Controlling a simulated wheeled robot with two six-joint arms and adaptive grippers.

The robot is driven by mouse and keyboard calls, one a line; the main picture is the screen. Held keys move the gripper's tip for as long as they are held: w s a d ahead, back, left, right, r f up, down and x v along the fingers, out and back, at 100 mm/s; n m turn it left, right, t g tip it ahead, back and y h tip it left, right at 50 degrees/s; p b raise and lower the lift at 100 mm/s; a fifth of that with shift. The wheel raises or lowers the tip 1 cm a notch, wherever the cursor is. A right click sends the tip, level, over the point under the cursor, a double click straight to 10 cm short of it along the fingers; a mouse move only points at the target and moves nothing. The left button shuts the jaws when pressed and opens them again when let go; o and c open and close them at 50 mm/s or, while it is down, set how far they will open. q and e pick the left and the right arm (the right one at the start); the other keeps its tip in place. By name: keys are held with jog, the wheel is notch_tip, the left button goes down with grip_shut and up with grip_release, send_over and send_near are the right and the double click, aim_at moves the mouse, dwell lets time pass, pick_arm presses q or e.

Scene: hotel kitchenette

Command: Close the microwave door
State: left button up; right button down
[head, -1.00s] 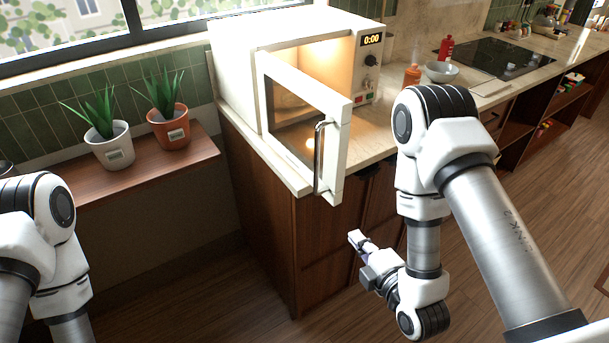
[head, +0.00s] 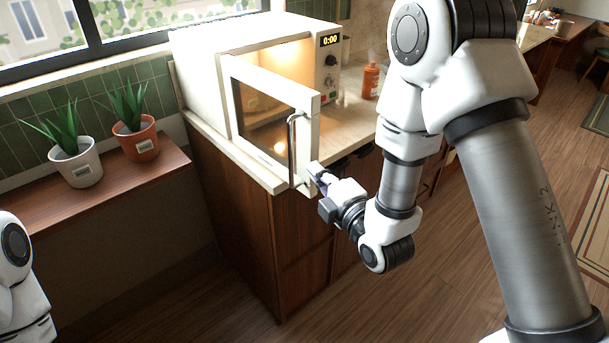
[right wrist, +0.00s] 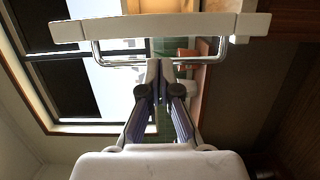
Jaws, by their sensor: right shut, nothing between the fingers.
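The white microwave (head: 205,75) stands on the counter with its inside lit. Its door (head: 262,82) is open and swung out toward me, with a dark window and a metal bar handle (head: 292,150) near its free edge. My right gripper (head: 316,172) is shut and empty, its fingertips at the lower free edge of the door, close to the handle. In the right wrist view the closed fingers (right wrist: 159,68) point at the handle (right wrist: 105,60) and door edge (right wrist: 160,27). I cannot tell whether they touch. My left arm shows at the left edge; its gripper is out of view.
An orange bottle (head: 371,80) stands on the counter right of the microwave. Two potted plants, one white (head: 75,163) and one orange (head: 137,139), sit on a wooden shelf (head: 110,192) at left. The floor in front of the cabinet is clear.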

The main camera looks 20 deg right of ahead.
aim_at(305, 159)
jog(key=w, duration=0.1)
jog(key=w+p, duration=0.1)
jog(key=w, duration=0.1)
jog(key=w+p, duration=0.1)
jog(key=shift+w+a+r, duration=0.1)
jog(key=shift+w+a, duration=0.15)
jog(key=shift+w, duration=0.25)
pick_arm(q)
jog(key=shift+r, duration=0.95)
